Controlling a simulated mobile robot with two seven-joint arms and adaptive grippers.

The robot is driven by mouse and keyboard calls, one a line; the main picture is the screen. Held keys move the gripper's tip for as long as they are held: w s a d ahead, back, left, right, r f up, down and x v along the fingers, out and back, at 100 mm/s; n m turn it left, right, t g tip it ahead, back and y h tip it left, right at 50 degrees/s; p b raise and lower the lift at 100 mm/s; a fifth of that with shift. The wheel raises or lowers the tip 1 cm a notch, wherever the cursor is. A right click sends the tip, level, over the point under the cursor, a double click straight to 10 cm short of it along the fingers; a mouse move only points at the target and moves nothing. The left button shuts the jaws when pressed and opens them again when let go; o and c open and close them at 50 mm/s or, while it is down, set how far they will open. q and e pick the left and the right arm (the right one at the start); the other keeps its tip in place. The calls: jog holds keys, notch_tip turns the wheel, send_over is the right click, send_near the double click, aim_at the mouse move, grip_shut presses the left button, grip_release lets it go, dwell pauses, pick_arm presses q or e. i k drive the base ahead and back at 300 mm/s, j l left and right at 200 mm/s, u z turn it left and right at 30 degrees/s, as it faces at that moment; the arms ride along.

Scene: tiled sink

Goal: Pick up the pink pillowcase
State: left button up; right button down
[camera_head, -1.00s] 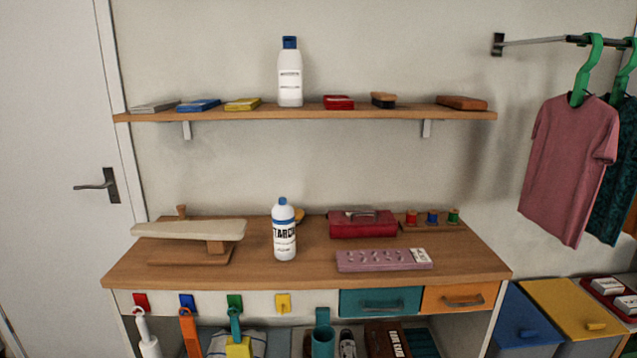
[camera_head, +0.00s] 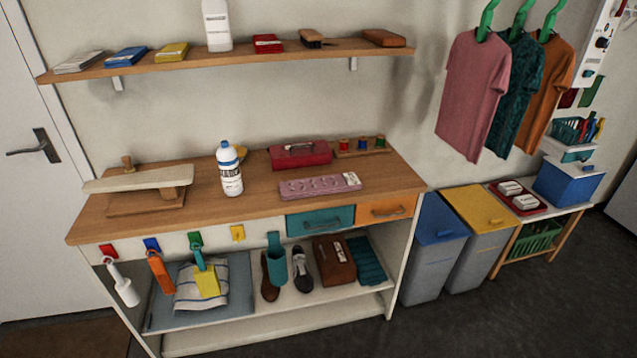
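A flat pink oblong piece (camera_head: 320,186) with pale oval marks lies near the front right of the wooden worktop (camera_head: 255,200); I cannot tell whether it is the folded pillowcase. A pink garment with short sleeves (camera_head: 472,95) hangs from a green hanger at the right, and looks like a shirt. No other pink cloth is clear in the head view. Neither of my grippers is in view.
A starch bottle (camera_head: 230,172), a small ironing board (camera_head: 138,180) and a red box (camera_head: 300,155) stand on the worktop. Lidded bins (camera_head: 433,245) stand right of the bench. Dark floor (camera_head: 480,325) in front is clear.

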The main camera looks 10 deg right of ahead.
aim_at(328, 184)
jog(key=i+l+u, duration=0.1)
jog(key=l, duration=0.35)
jog(key=i+l+u, duration=0.1)
jog(key=l, duration=0.3)
jog(key=i+l+u, duration=0.1)
jog(key=i+l, duration=0.15)
jog(key=l, duration=0.2)
jog(key=i+l+u, duration=0.1)
jog(key=l, duration=0.4)
jog(key=i+l+u, duration=0.15)
jog(key=l, duration=0.3)
jog(key=l+u, duration=0.1)
jog(key=l, duration=0.35)
jog(key=i+l, duration=0.05)
